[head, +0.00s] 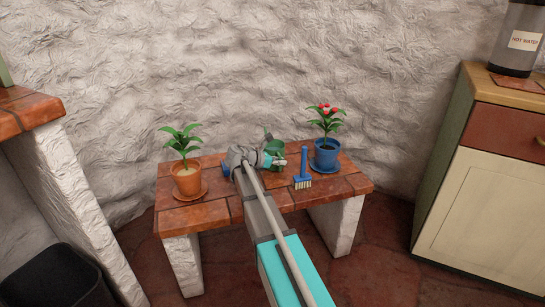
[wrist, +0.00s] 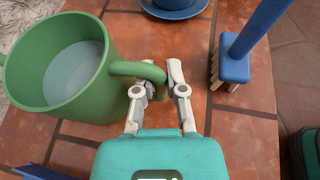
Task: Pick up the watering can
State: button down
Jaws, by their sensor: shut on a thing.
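The green watering can (wrist: 85,95) is at the left of the wrist view, upright, with pale water inside. Its handle (wrist: 130,69) reaches right, between the two fingers of my gripper (wrist: 158,76), which is shut on it. In the head view, the can (head: 274,147) is on the tiled bench, partly hidden by my gripper (head: 279,161) and wrist. I cannot tell whether its base is clear of the tiles.
On the brick-tiled bench (head: 335,184), an orange pot (head: 187,182) with a plant stands left. A blue pot (head: 325,157) with a red-flowered plant stands right on a blue saucer. A blue brush (head: 303,170) is beside it. A rough white wall (head: 240,70) rises behind.

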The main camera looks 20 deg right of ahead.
jog(key=shift+r, duration=0.2)
notch_tip(320, 180, up, 10)
jog(key=p, duration=1)
jog(key=shift+f, duration=0.2)
jog(key=shift+r, duration=0.1)
dwell(1.2)
notch_tip(320, 180, up, 14)
jog(key=p, duration=1.4)
notch_tip(320, 180, down, 12)
jog(key=b, duration=1.1)
jog(key=shift+r+b, duration=0.1)
jog(key=shift+b, duration=0.25)
notch_tip(320, 180, up, 38)
jog(key=p, duration=3.8)
